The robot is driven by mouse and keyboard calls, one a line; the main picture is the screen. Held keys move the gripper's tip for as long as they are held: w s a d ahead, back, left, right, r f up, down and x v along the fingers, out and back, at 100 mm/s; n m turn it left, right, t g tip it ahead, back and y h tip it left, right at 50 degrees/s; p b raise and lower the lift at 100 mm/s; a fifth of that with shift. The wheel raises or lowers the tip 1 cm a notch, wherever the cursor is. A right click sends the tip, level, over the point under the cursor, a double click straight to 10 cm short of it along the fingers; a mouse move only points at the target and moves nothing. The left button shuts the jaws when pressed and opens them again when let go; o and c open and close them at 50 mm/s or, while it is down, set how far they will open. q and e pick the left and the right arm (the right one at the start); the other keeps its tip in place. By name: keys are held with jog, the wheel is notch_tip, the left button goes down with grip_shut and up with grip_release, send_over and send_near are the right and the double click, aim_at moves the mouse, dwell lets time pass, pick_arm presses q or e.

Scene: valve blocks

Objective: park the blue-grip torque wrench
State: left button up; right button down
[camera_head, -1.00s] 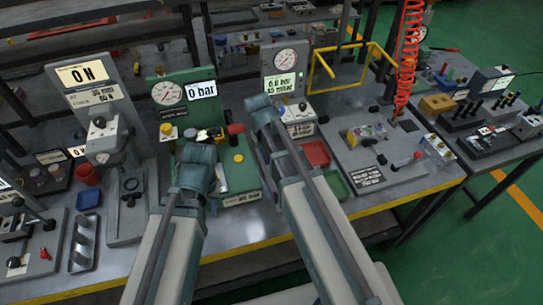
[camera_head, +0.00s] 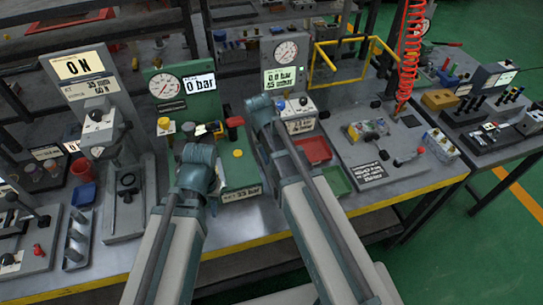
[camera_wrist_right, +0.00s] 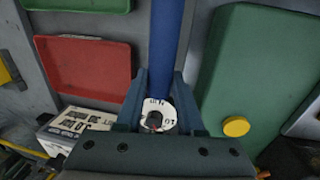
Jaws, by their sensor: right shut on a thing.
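In the right wrist view my right gripper (camera_wrist_right: 158,95) is shut on the blue grip of the torque wrench (camera_wrist_right: 168,35). The grip runs from between the fingers to the top edge of the picture. A round white dial with a dark centre (camera_wrist_right: 156,117) shows between the finger bases. In the head view my right forearm hides the wrench and most of that gripper. My left gripper (camera_head: 207,133) is over the green valve block (camera_head: 238,165), near its left knobs. Its fingers are too small and covered to tell open from shut.
A red tray (camera_head: 315,150) and a green tray (camera_head: 337,181) lie right of my right arm. Gauge stands (camera_head: 182,88) (camera_head: 286,50) rise behind. A grey stand with a display (camera_head: 78,68) is at left. A coiled red hose (camera_head: 408,55) hangs at right.

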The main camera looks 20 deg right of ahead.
pick_arm(q)
jog(key=shift+f+b, duration=0.4)
jog(key=shift+f, duration=0.05)
pick_arm(e)
jog(key=shift+f, duration=0.5)
jog(key=shift+c, duration=2.2)
grip_release()
jog(key=shift+r, duration=0.1)
pick_arm(q)
notch_tip(320, 180, up, 14)
jog(key=p, duration=1.3)
jog(key=shift+f+p, duration=0.15)
jog(key=shift+p, duration=0.2)
pick_arm(e)
notch_tip(320, 180, up, 14)
jog(key=a, duration=0.2)
jog(key=shift+f, duration=0.2)
jog(key=shift+s+a, duration=0.1)
